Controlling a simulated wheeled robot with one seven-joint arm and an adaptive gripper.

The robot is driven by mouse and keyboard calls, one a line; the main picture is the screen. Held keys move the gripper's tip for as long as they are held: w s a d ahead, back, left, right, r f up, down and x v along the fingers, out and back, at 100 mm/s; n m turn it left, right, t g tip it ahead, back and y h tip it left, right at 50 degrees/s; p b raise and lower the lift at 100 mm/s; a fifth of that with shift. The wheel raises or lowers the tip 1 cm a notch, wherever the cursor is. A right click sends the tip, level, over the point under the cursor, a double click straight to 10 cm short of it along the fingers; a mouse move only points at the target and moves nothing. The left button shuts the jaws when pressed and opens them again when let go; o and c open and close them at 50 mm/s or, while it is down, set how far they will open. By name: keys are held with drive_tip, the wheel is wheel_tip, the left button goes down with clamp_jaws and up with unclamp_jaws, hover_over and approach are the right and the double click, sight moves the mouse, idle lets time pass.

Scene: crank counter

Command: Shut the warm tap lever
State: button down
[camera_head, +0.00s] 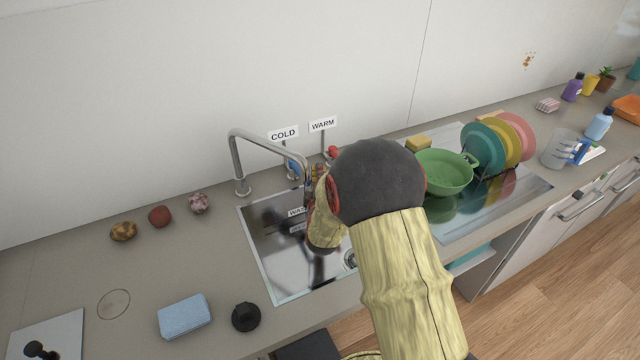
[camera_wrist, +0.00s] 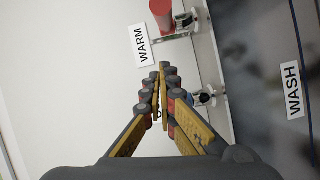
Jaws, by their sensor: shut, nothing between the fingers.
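The warm tap lever shows in the head view as a red knob (camera_head: 333,151) below the WARM sign (camera_head: 323,125). In the wrist view its red end (camera_wrist: 162,15) is at the top, on a metal fitting next to the WARM sign (camera_wrist: 142,45). My gripper (camera_wrist: 161,68) is shut and empty, its fingertips apart from the red end in that picture. In the head view the yellow fingers (camera_head: 317,171) show between the blue cold lever (camera_head: 292,167) and the red knob. My arm hides part of the sink, and the lever's exact angle is unclear.
The curved faucet (camera_head: 237,160) stands left of the levers, over the sink (camera_head: 262,245). The COLD sign (camera_head: 283,134) is on the wall. A green colander (camera_head: 440,170) and a dish rack with plates stand to the right. Counter at left holds a blue sponge (camera_head: 185,316).

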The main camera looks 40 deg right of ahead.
drive_tip(key=d, duration=0.3)
drive_tip(key=d+b, duration=0.1)
drive_tip(key=shift+s+d+f, duration=0.15)
drive_tip(key=shift+s+f, duration=0.15)
drive_tip(key=shift+f, duration=0.1)
drive_tip(key=shift+s+d+b, duration=0.7)
drive_tip(key=shift+d+b, duration=0.15)
